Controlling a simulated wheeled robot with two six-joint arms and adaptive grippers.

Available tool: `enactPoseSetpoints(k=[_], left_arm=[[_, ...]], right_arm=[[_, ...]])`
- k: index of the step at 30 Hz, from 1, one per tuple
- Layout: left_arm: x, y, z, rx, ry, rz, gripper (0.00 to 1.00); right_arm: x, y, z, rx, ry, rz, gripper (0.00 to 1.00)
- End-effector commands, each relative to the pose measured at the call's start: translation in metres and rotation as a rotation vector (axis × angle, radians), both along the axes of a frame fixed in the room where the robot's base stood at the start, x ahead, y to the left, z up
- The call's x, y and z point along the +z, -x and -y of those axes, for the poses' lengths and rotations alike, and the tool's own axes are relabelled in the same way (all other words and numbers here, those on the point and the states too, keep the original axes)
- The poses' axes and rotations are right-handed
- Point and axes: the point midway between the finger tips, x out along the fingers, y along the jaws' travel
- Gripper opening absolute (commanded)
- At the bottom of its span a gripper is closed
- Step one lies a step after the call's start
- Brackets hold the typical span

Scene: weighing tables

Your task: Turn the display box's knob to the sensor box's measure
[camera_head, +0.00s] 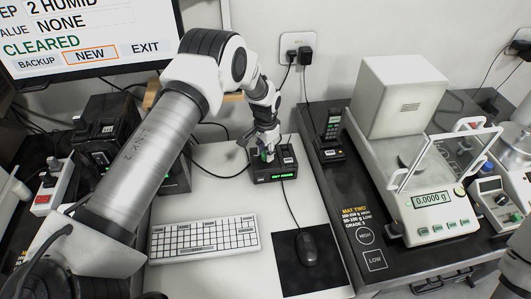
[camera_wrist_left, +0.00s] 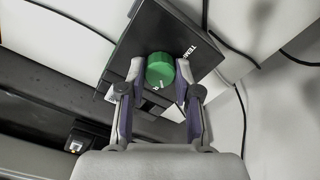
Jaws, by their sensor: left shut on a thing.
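The display box (camera_head: 264,178) is a small black box on the white desk, with a lit green readout too small to read. Its green knob (camera_wrist_left: 160,71) has a white mark and sits on the dark face, which bears letters starting "TEM". My left gripper (camera_head: 267,153) comes down onto the box from above. In the left wrist view its fingers (camera_wrist_left: 158,84) are shut on the knob, one on each side. I cannot tell for sure which thing is the sensor box; a dark box with a green light (camera_head: 177,178) is partly hidden behind my left arm. My right gripper is not in view.
A monitor (camera_head: 90,35) at upper left reads "2 HUMID", "NONE" and "CLEARED". A keyboard (camera_head: 203,238) and a mouse (camera_head: 307,248) lie in front of the box. A balance (camera_head: 433,218) reading 0.0000 g and a handset (camera_head: 332,128) stand on the dark table at right.

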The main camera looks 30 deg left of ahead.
Motion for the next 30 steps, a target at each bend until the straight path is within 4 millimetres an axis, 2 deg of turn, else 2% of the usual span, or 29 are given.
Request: enactPoseSetpoints(k=[1,18,30], left_arm=[[-0.005,0.002,0.001,0.041,0.001,-0.007,0.00],[-0.005,0.003,0.001,0.557,0.001,-0.009,0.00],[-0.005,0.004,0.001,0.753,0.000,-0.010,0.00]], right_arm=[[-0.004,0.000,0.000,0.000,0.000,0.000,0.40],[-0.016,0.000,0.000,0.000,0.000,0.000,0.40],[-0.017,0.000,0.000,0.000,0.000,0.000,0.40]])
